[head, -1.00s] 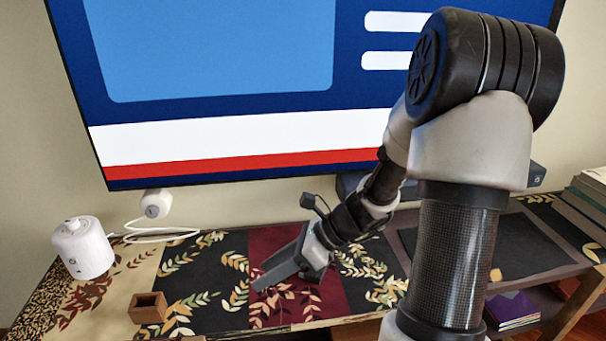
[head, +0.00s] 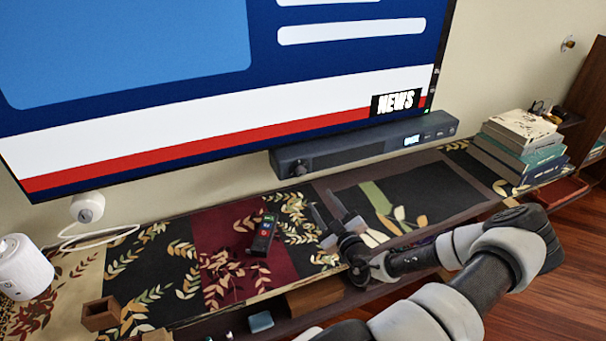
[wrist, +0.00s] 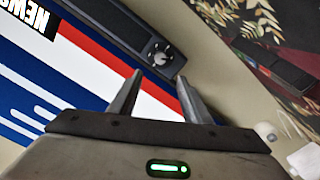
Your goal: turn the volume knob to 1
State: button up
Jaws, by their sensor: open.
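The volume knob (head: 299,168) is a small round dial on the left end of the dark soundbar (head: 350,150) under the television. The wrist view, with the picture upside down, shows the two spread fingers (wrist: 159,80). The soundbar has a small lit display (head: 411,140) at its right.
The television (head: 210,120) stands close behind the soundbar. A wooden box (head: 100,313) and a white canister (head: 22,267) stand at the left. Stacked books (head: 520,145) stand at the right.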

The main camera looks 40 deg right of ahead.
aim_at(302, 173)
jog(key=b+x, duration=0.1)
jog(key=x, duration=1.4)
jog(key=shift+w, duration=0.45)
jog(key=c, duration=1)
jog(key=shift+r, duration=0.1)
jog(key=shift+c, duration=0.2)
jog(key=shift+n, duration=0.3)
